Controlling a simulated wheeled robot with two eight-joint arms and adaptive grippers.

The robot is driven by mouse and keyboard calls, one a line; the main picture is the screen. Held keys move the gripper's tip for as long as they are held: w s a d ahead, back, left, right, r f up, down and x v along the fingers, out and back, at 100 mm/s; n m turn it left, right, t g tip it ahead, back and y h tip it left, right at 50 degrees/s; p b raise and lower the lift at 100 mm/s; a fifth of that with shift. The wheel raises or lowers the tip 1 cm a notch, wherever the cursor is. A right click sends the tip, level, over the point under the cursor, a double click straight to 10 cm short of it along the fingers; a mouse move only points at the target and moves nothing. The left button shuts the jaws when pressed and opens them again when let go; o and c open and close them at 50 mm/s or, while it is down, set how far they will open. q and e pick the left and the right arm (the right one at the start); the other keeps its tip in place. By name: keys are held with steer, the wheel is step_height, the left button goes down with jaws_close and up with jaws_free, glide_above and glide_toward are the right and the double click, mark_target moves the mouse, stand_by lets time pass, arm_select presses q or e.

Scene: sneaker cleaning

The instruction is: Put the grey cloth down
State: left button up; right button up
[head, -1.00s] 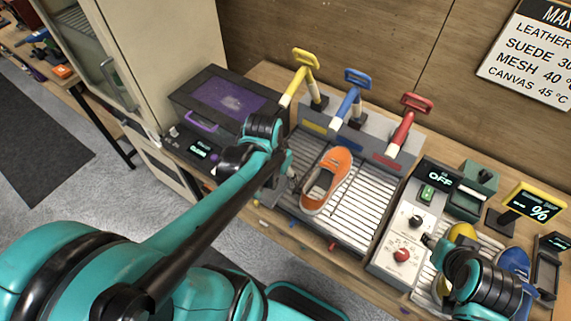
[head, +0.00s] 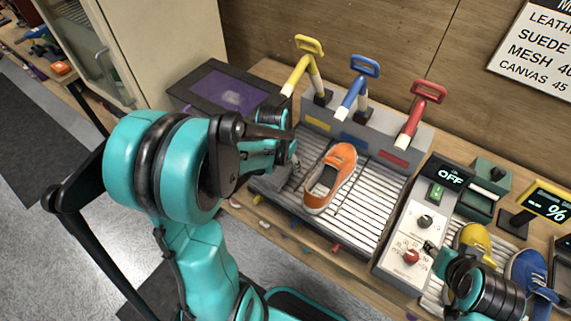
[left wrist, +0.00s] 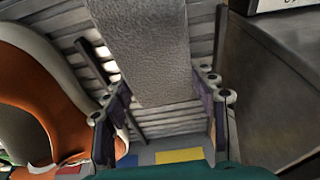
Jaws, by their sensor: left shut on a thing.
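A grey, leather-textured strip, which I take for the grey cloth (left wrist: 145,55), shows in the left wrist view between the fingers of my left gripper (left wrist: 163,110). The gripper is shut on it, and the strip hangs over the slatted rack. In the head view my left gripper (head: 286,155) is over the left part of the slatted rack (head: 350,225), just left of the orange sneaker (head: 347,160). The cloth is not clearly visible there. My right gripper (head: 430,248) is small, beside the control box, and its fingers are unclear.
Yellow (head: 302,65), blue (head: 357,90) and red (head: 420,110) handled tools stand behind the rack. A dark box with a purple top (head: 225,90) is at left. The control box (head: 412,225) reads OFF. Yellow (head: 474,240) and blue (head: 530,272) shoes are at right.

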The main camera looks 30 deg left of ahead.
mark_target(281, 169)
arm_select(q)
steer(key=shift+f, duration=0.15)
steer(key=o, duration=1.6)
steer(key=shift+r, duration=0.35)
steer(key=p+v, duration=0.4)
steer(key=v, duration=0.8)
steer(key=s+d+r+t, duration=0.4)
steer(key=s+d, duration=0.4)
steer(key=d, duration=0.2)
steer(key=shift+s+d+n+t, duration=0.3)
steer(key=shift+s+d+n, duration=0.1)
